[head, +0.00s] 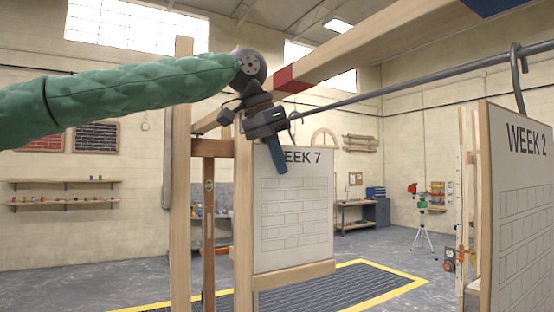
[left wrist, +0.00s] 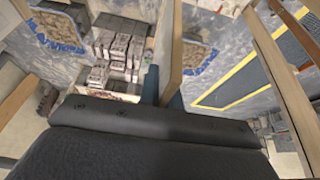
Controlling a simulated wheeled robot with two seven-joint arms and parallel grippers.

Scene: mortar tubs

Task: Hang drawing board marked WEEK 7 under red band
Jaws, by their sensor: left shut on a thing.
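The drawing board marked WEEK 7 (head: 295,210) hangs upright below my left gripper (head: 275,155), which is shut on its top edge, covering the start of its lettering. In the left wrist view the board's wooden edge (left wrist: 171,50) stands between the blue fingers (left wrist: 163,88). The red band (head: 291,80) is on the wooden beam, above and slightly right of the gripper. A dark metal rail (head: 400,90) runs below the beam, its left end beside the gripper. A small dark hook shape shows there; I cannot tell whether it rests on the rail. My right gripper is out of view.
A board marked WEEK 2 (head: 520,200) hangs from a hook (head: 518,80) on the rail at the right. A wooden post (head: 181,180) stands left of the WEEK 7 board. A blue band (head: 492,5) marks the beam at upper right. Open space lies between the boards.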

